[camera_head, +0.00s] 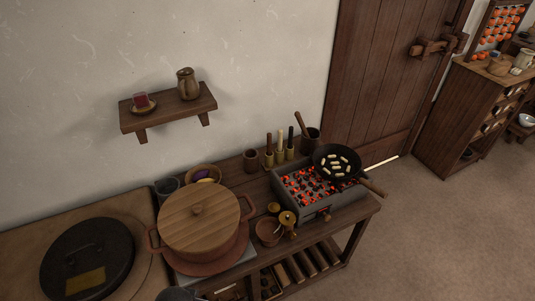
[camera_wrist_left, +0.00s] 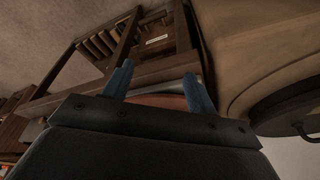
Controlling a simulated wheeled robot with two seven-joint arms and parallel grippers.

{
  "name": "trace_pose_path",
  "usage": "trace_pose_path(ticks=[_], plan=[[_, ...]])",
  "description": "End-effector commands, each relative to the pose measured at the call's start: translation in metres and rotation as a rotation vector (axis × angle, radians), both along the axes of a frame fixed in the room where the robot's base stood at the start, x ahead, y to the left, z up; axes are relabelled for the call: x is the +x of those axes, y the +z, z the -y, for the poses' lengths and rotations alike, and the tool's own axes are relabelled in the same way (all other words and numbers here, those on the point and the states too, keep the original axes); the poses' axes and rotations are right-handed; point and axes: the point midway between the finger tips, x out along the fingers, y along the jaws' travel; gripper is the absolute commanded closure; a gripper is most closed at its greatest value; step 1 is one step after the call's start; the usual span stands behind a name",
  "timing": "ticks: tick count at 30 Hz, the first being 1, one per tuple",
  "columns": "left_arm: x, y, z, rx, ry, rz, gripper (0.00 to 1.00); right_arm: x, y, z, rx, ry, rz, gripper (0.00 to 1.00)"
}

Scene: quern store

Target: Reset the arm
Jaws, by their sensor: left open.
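My left gripper (camera_wrist_left: 158,75) shows in the left wrist view, with two blue fingers spread apart and nothing between them. Beyond the fingers is part of the wooden bench (camera_wrist_left: 160,68), with the rounded tan edge of the stove (camera_wrist_left: 260,55) to the right. In the head view neither gripper can be made out. A small dark shape at the bottom edge, below the big pot, may be part of my arm. My right gripper is in neither view.
A lidded pot (camera_head: 199,217) stands on the bench, left of a brazier of glowing coals (camera_head: 300,186) with a black pan (camera_head: 337,163) on it. A round black lid (camera_head: 88,255) lies on the stove. A shelf (camera_head: 168,111) hangs above.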

Motion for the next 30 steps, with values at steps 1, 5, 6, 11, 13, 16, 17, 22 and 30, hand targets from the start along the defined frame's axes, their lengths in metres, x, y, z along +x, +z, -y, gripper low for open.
trace_pose_path(ticks=[1,5,6,11,13,16,17,22,30], plan=[[0.002,-0.015,0.001,-0.001,0.000,-0.008,0.42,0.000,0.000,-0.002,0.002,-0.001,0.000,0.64],[0.005,-0.058,0.004,-0.002,-0.003,-0.024,0.42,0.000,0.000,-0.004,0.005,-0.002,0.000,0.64],[0.005,-0.074,0.006,-0.003,-0.004,-0.029,0.42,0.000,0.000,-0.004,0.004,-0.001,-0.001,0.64],[0.002,-0.160,0.011,-0.007,-0.008,-0.059,0.42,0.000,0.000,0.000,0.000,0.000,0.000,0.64],[-0.005,-0.202,0.012,-0.009,-0.010,-0.074,0.42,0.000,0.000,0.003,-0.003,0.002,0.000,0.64],[-0.019,-0.259,0.015,-0.011,-0.013,-0.093,0.42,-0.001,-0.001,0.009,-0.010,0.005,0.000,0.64],[-0.024,-0.275,0.016,-0.012,-0.013,-0.098,0.42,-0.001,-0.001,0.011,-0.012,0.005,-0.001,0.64],[-0.054,-0.346,0.017,-0.015,-0.017,-0.123,0.42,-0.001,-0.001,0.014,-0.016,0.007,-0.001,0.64],[-0.076,-0.385,0.017,-0.016,-0.020,-0.136,0.42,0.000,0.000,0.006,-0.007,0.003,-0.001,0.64]])
